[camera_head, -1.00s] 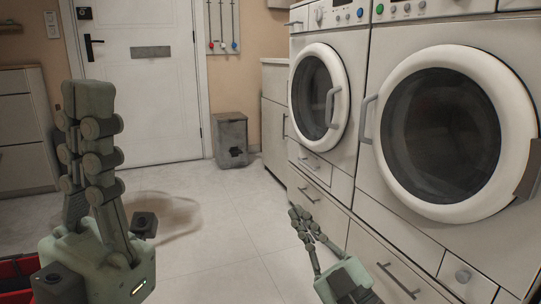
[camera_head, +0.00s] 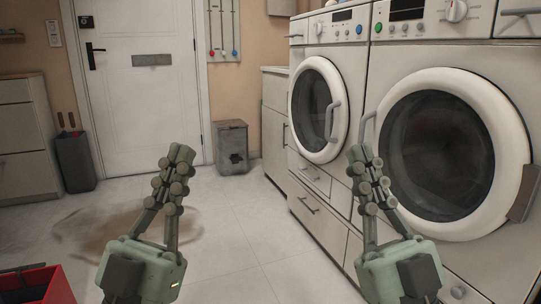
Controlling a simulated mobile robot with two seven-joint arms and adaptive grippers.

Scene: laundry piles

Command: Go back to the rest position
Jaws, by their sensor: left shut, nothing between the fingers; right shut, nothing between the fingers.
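My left gripper (camera_head: 180,156) is upright in the lower left middle, in front of the tiled floor. Its fingers are together and hold nothing. My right gripper (camera_head: 361,158) is upright to the right of the middle, in front of the washing machines. Its fingers are also together and empty. The two grippers stand apart at about the same height. Neither appears to touch anything.
Two front-loading machines stand at the right, a farther one (camera_head: 344,66) and a nearer one (camera_head: 371,86), doors shut. A red crate (camera_head: 55,284) is at the lower left. A dark bin (camera_head: 232,146) stands by the white door (camera_head: 150,110). The floor (camera_head: 230,215) between is clear.

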